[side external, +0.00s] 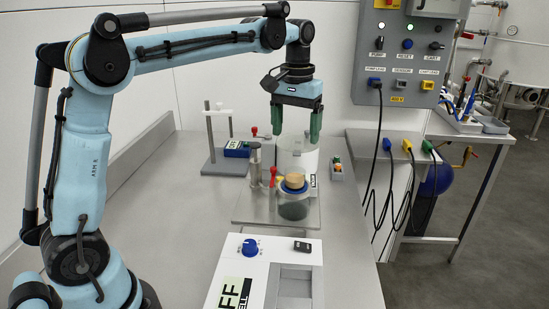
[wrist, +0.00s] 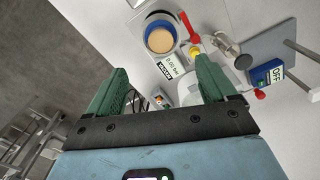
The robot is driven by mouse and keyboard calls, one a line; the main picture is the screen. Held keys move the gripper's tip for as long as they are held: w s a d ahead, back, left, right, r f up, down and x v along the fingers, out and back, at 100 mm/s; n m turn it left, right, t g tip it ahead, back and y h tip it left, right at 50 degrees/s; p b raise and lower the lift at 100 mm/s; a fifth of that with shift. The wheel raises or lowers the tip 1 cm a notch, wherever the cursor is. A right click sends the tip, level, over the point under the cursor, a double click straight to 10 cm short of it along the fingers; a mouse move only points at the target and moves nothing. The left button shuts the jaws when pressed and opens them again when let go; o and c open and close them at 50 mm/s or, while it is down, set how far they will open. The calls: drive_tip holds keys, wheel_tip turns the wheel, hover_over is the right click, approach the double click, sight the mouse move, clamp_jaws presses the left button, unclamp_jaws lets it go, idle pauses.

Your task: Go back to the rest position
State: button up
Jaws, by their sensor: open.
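My gripper (side external: 296,122) hangs from the blue arm above the bench, over the back of the small apparatus. Its two green fingers are spread apart, and nothing shows between them. In the wrist view the open fingers of my gripper (wrist: 160,85) point towards the apparatus. A round vessel with a blue ring and a tan top (side external: 294,182) stands on a metal plate below and in front of the gripper, apart from it. The vessel also shows in the wrist view (wrist: 160,38), beyond the fingers, next to a red-handled valve (wrist: 181,27).
A white unit with a blue knob (side external: 250,247) stands at the front. A stand with a blue box (side external: 237,149) is at the left back. A control panel (side external: 408,55) with hanging cables is on the right. The bench (side external: 180,200) is clear between arm and apparatus.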

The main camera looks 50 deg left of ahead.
drive_tip(key=s+d+f+m+t, duration=0.2)
drive_tip(key=s+f+t, duration=0.1)
drive_tip(key=s, duration=0.5)
drive_tip(key=s+d+f+m+t, duration=0.2)
drive_tip(key=s+f+t, duration=0.2)
drive_tip(key=s, duration=0.4)
drive_tip(key=shift+d+f, duration=0.15)
drive_tip(key=shift+f, duration=0.4)
